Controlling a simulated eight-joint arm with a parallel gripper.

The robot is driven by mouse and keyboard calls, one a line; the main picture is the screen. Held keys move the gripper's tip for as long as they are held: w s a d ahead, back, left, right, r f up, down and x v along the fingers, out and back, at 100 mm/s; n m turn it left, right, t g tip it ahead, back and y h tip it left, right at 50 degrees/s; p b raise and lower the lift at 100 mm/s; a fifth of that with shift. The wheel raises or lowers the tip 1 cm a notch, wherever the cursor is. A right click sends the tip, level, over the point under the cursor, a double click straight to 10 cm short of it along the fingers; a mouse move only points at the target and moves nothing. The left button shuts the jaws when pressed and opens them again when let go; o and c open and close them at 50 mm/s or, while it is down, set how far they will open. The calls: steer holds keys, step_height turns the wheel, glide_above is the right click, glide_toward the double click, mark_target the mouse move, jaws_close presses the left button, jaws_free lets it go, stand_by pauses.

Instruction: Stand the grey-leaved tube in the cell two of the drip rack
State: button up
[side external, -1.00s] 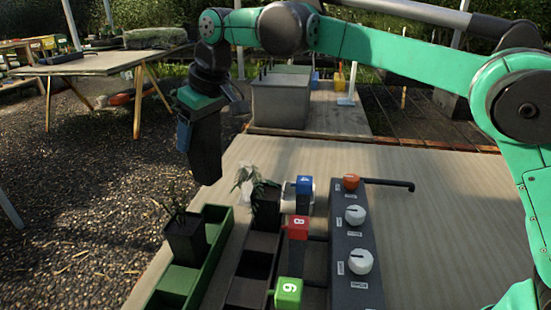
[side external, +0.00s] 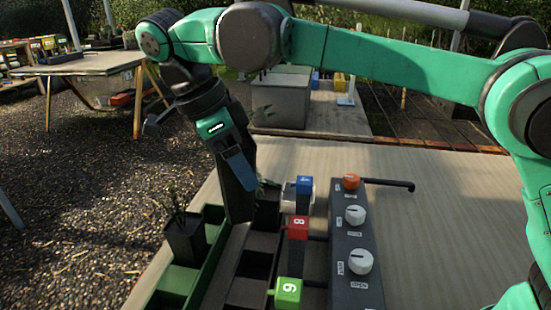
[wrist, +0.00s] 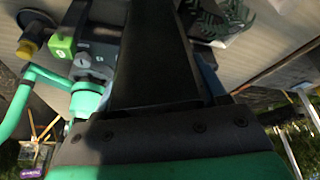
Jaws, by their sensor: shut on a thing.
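My gripper (side external: 241,218) reaches down, tilted, to the back end of the dark rack and is shut. Its tip covers the place where the pale, grey-leaved plant stood in the earlier view. That tube is hidden behind the jaws, which seem to be on it. In the wrist view the dark fingers fill the middle, and leaves (wrist: 216,20) show just right of them. The dark drip rack (side external: 250,268) has open cells along its front.
A dark potted plant (side external: 184,232) stands in the green rack (side external: 160,299) at left. Blue (side external: 304,185), red (side external: 297,227) and green (side external: 288,293) numbered blocks stand beside a knobbed panel (side external: 346,245). The tabletop at right (side external: 440,220) is clear.

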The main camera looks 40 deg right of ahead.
mark_target(241, 219)
steer(key=m, duration=0.1)
steer(key=s+m+g, duration=0.1)
steer(key=m, duration=0.1)
steer(key=s+m+y, duration=0.1)
steer(key=m, duration=0.1)
steer(key=shift+s+d+r+g, duration=0.15)
steer(key=shift+d+r+g, duration=0.15)
steer(key=shift+d+g, duration=0.1)
steer(key=shift+m, duration=0.3)
steer(key=shift+f, duration=7.2)
steer(key=shift+f, duration=0.3)
steer(key=o, duration=1.5)
steer(key=shift+a+r, duration=0.1)
steer(key=shift+v, duration=2.7)
steer(key=shift+s, duration=0.1)
